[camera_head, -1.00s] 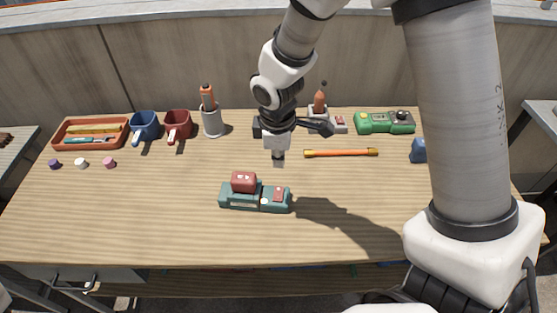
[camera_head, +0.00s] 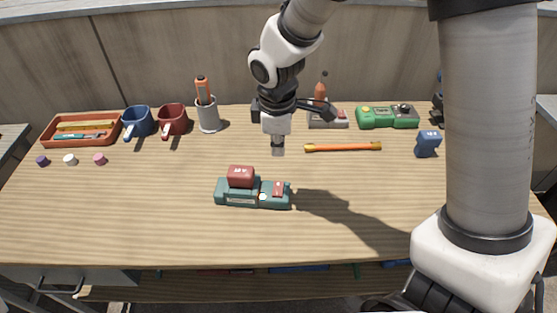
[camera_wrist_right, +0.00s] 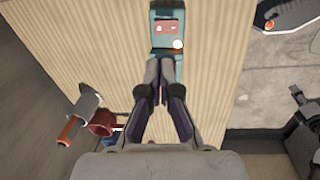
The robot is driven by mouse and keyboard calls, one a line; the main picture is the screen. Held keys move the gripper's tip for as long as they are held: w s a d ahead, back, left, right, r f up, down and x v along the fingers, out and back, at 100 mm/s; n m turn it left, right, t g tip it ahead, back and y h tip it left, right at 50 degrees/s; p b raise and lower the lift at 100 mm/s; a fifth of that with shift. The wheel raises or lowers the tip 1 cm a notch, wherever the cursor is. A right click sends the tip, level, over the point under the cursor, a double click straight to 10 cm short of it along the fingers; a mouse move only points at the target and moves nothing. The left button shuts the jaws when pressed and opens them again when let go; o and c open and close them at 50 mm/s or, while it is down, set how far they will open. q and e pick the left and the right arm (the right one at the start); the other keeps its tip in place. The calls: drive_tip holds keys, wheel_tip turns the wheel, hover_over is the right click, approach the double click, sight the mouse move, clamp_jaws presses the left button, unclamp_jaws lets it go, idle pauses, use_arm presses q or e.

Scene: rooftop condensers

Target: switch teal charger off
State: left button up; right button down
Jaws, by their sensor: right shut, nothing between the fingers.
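The teal charger (camera_head: 235,198) lies on the wooden table near its middle. A red battery block (camera_head: 240,176) sits on its left part, and a red rocker switch (camera_head: 278,188) is on its right part beside a pale round light. In the right wrist view, the charger (camera_wrist_right: 158,12) is at the top, with its red switch (camera_wrist_right: 166,27) and a glowing light beyond the fingertips. My right gripper (camera_head: 278,150) is shut and empty, pointing down above and behind the charger, apart from it. It also shows in the right wrist view (camera_wrist_right: 161,98). My left gripper is not in view.
A green device (camera_head: 386,117), a blue battery (camera_head: 427,145) and an orange bar (camera_head: 343,147) lie at the right. A red tray (camera_head: 80,128), blue mug (camera_head: 138,121), red mug (camera_head: 172,119) and grey holder (camera_head: 208,116) stand back left. The table front is clear.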

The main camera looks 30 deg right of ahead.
sight(279, 189)
drive_tip(key=f+b, duration=0.1)
drive_tip(key=f, duration=0.7)
drive_tip(key=w+d+f+b, duration=0.1)
drive_tip(key=f, duration=0.3)
drive_tip(key=shift+w+f+b, duration=0.1)
drive_tip(key=shift+f+b, duration=0.25)
drive_tip(key=shift+f, duration=0.05)
drive_tip(key=shift+f, duration=0.25)
drive_tip(key=shift+s+a+r, duration=0.15)
drive_tip(key=shift+s+a, duration=0.3)
drive_tip(key=shift+s, duration=0.1)
